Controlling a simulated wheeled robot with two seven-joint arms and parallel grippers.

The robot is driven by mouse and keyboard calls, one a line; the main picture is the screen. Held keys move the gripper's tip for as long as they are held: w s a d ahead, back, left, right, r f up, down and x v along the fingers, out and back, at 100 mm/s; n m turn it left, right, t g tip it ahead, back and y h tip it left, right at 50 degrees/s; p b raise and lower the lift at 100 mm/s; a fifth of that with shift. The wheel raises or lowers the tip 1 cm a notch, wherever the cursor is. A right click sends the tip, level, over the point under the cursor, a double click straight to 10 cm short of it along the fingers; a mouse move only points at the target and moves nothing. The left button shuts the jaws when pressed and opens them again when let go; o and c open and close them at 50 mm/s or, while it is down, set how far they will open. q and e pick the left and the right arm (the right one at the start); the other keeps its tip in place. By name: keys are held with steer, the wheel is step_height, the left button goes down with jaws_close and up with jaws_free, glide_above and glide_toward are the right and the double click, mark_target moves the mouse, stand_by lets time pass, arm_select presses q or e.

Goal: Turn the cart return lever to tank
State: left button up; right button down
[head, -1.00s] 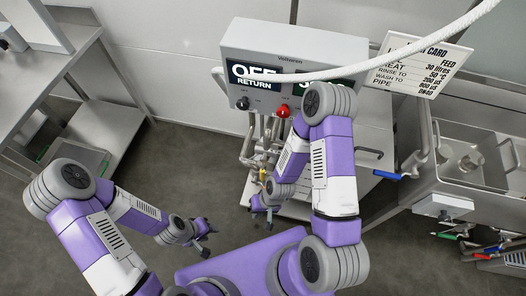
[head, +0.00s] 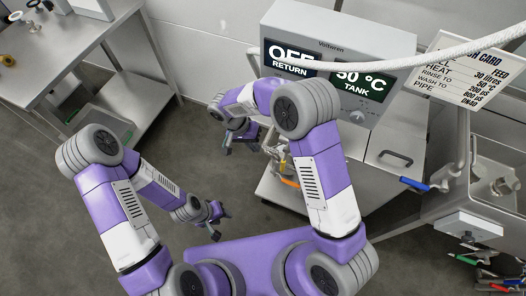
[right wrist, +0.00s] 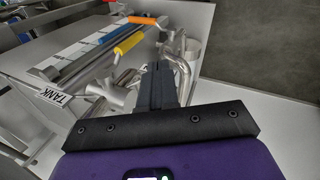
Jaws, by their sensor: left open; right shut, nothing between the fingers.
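Several valve levers with coloured handles show in the right wrist view: an orange-handled lever (right wrist: 147,20), a yellow-handled lever (right wrist: 128,43) and a blue handle (right wrist: 88,40). A white TANK label (right wrist: 54,97) sits on the left there. I cannot tell for sure which lever is the cart return. In the head view an orange handle (head: 288,183) shows at the pipework below the control box. My right gripper (head: 236,147) is shut and empty, left of the pipework and apart from it. Its dark fingers (right wrist: 160,82) point toward the pipes. My left gripper (head: 219,210) is open and empty, low over the floor.
The control box (head: 333,60) reads OFF RETURN and 50 °C TANK. A white hose (head: 440,48) crosses in front of it. A blue-handled lever (head: 413,184) sticks out at right. A steel table (head: 95,45) stands at left. The grey floor between is open.

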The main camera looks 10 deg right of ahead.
mark_target(284, 161)
arm_select(q)
steer(key=shift+f+b, duration=1.45)
steer(key=shift+f, duration=0.15)
arm_select(e)
steer(key=s+d+f, duration=0.3)
steer(key=d+f, duration=0.3)
steer(key=f, duration=0.2)
steer(key=shift+d, duration=0.4)
arm_select(q)
steer(key=shift+a, duration=0.15)
arm_select(e)
steer(key=shift+d+f, duration=0.1)
